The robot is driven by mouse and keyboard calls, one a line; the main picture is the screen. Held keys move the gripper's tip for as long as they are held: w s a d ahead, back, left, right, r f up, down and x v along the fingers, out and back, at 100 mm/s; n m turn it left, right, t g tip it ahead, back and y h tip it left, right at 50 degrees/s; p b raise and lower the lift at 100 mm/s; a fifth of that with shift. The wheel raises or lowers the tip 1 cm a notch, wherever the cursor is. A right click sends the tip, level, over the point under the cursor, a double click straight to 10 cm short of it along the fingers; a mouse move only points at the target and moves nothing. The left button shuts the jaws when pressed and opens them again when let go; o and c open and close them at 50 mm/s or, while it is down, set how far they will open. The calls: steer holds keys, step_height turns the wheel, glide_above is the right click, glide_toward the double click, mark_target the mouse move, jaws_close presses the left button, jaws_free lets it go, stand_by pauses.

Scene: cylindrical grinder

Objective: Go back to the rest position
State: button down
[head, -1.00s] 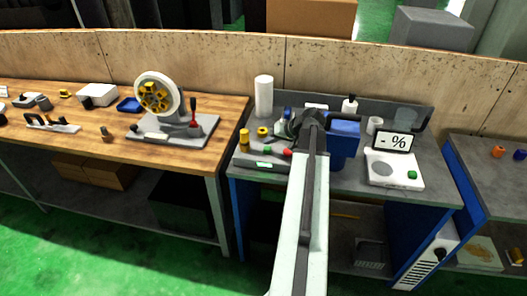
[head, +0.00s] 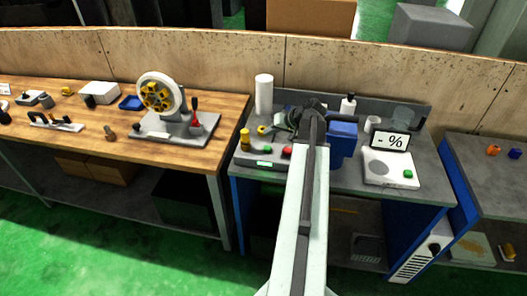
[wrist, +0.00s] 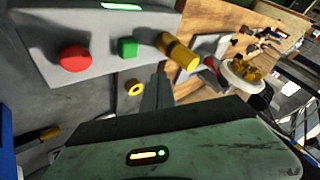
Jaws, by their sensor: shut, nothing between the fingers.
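My arm reaches up the middle of the head view, over the grey workbench (head: 345,178). Its end bends left at the top, and my gripper is small and partly hidden by the arm there. In the wrist view the dark fingers of my gripper (wrist: 158,90) are together with nothing between them. They are close to a small yellow ring (wrist: 134,88), which also shows in the head view (head: 263,130); I cannot tell the exact gap. A control box with a red button (wrist: 74,58) and a green button (wrist: 127,47) lies beyond, next to a yellow cylinder (wrist: 178,52).
A blue container (head: 343,138) stands just right of my arm. Further right are a scale (head: 389,168) and its display (head: 390,141). A white roll (head: 264,94) stands behind. The wooden bench (head: 85,125) on the left carries a wheel fixture (head: 160,95).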

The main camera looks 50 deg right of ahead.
steer(key=w+a+f+n+g+y, duration=0.1)
steer(key=w+a+f+g, duration=0.15)
steer(key=a, duration=0.55)
steer(key=w+a+f+n+g, duration=0.1)
steer(key=w+a, duration=0.2)
steer(key=a, duration=0.6)
steer(key=w+a+f+n+g+y, duration=0.1)
steer(key=w+a+n, duration=0.1)
steer(key=a, duration=0.6)
steer(key=s+a+f+n+g+h, duration=0.1)
steer(key=s+a+g, duration=0.1)
steer(key=a, duration=1)
steer(key=s+a+f+n+g+h, duration=0.1)
steer(key=s+a+n+g+h, duration=0.1)
steer(key=a, duration=1)
steer(key=shift+a+f+g, duration=0.15)
steer(key=shift+f+g, duration=0.2)
steer(key=shift+s, duration=0.1)
